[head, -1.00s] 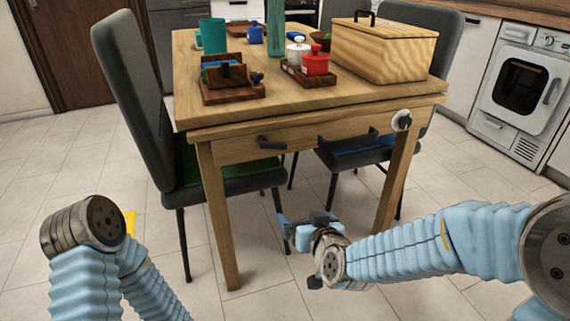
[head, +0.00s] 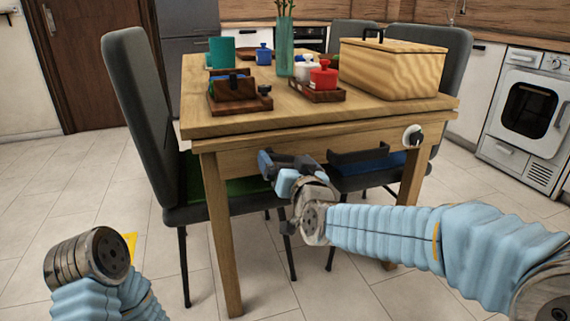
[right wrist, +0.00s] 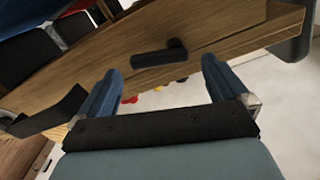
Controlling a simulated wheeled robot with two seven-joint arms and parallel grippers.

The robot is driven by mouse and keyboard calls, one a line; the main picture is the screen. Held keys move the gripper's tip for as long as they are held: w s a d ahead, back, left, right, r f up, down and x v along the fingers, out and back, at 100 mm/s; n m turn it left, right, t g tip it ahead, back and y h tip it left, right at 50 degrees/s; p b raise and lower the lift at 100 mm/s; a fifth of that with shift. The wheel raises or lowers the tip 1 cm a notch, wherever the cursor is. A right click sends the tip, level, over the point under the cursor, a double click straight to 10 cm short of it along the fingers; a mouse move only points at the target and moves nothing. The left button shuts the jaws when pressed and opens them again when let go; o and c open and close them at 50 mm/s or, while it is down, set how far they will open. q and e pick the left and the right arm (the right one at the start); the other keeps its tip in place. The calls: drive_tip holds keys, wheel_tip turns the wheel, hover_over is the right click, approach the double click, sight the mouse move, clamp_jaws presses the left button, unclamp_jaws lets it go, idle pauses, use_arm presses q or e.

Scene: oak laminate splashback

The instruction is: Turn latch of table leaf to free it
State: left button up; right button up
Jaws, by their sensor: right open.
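The wooden table (head: 320,118) stands ahead with its front apron facing me. In the right wrist view a short black latch (right wrist: 160,56) lies roughly level on the apron, with a round pivot at its right end. In the head view my right gripper mostly hides it. My right gripper (head: 284,163) is in front of the apron, left of its middle. In the wrist view its two blue fingers (right wrist: 161,75) are apart and empty, with the latch ahead between them, apparently not touched. My left arm shows at lower left, but its gripper is not in view.
Dark chairs (head: 140,120) stand at the sides. A wooden box (head: 392,70) and a small tray (head: 318,94) rest on the tabletop.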

drive_tip(key=shift+w+a, duration=0.25)
drive_tip(key=shift+w, duration=0.45)
